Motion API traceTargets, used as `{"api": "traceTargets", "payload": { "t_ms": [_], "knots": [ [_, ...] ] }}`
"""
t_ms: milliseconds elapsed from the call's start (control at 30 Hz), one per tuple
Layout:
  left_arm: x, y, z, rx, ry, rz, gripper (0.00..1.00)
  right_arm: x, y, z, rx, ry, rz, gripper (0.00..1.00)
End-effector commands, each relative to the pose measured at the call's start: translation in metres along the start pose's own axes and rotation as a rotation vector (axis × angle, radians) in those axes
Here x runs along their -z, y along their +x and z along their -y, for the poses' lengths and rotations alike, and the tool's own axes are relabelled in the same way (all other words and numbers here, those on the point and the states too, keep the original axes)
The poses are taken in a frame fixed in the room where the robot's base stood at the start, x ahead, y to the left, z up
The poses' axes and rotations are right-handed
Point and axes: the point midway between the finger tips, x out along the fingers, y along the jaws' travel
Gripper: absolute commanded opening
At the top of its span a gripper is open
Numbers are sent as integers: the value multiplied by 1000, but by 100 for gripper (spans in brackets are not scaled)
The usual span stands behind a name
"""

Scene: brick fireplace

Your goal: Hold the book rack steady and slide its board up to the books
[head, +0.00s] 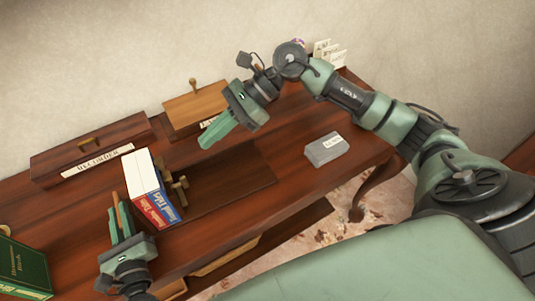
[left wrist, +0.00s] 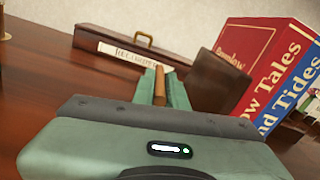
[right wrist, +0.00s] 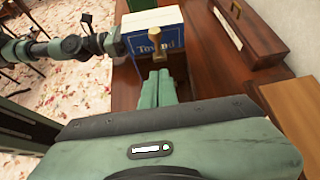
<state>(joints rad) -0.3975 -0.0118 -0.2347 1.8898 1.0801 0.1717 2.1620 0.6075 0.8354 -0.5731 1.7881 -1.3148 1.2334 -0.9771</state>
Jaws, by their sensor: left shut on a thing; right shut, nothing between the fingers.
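The book rack has a long dark wooden base (head: 235,178) on the desk. Two books stand upright at its left end: a red book (head: 152,209) and a blue book (head: 164,202). I cannot clearly make out the sliding board. My left gripper (head: 119,213) is shut on a brown wooden piece (left wrist: 159,88) beside the rack's end panel (left wrist: 218,72). My right gripper (head: 203,143) is shut and empty, above and behind the base.
A labelled brown case (head: 88,150) and a lighter wooden box (head: 195,106) stand along the wall. A grey box (head: 326,148) lies on the desk at right, a green book (head: 22,268) at front left. White cards (head: 328,52) stand at the back. The desk's front edge is near.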

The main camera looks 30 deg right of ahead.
Motion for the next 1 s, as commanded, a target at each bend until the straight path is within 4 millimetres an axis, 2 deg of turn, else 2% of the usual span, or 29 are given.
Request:
{"api": "traceTargets", "payload": {
  "t_ms": [200, 500, 533, 600, 1000],
  "knots": [
    [0, 0, 0, 0, 0, 0, 0, 0, -19, 0, 0, 0, 0, 0],
    [0, 0, 0, 0, 0, 0, 0, 0, -21, 0, 0, 0, 0, 0],
    [0, 0, 0, 0, 0, 0, 22, 0, -21, 0, 0, 0, 0, 0],
    [0, 0, 0, 0, 0, 0, 39, 0, -21, 0, 0, 0, 0, 0],
    [1, -6, 0, 1, 2, -2, 39, 0, -21, 0, 0, 0, 0, 0]
  ]
}}
